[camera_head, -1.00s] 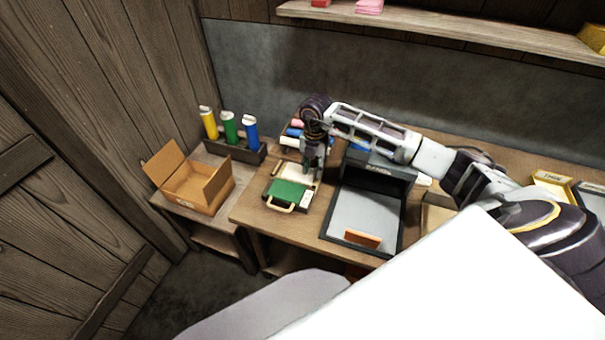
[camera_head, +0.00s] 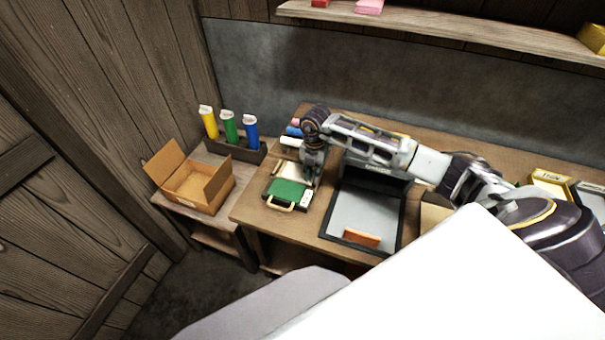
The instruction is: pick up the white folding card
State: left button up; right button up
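A hand mould with a green plate (camera_head: 287,191) and a tan handle lies on the front left of the workbench. A cream-white panel (camera_head: 283,171) shows behind the green plate, and a small white piece (camera_head: 307,197) shows at its right edge. I cannot tell for sure which of these is the white folding card. My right gripper (camera_head: 310,180) points down at the right side of the mould, close to both pale pieces. Its fingers are too small and dark to read, and they hide part of what lies beneath. My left gripper is out of view.
An open cardboard box (camera_head: 198,188) stands on a lower table at left, before a rack with yellow, green and blue tubes (camera_head: 250,132). A dark-framed tray (camera_head: 368,215) with an orange block (camera_head: 361,239) lies right of the mould. A shelf (camera_head: 440,27) runs above.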

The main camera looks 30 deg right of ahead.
grip_shut()
notch_tip(320, 180, up, 10)
jog(key=b, duration=0.1)
dwell(0.7)
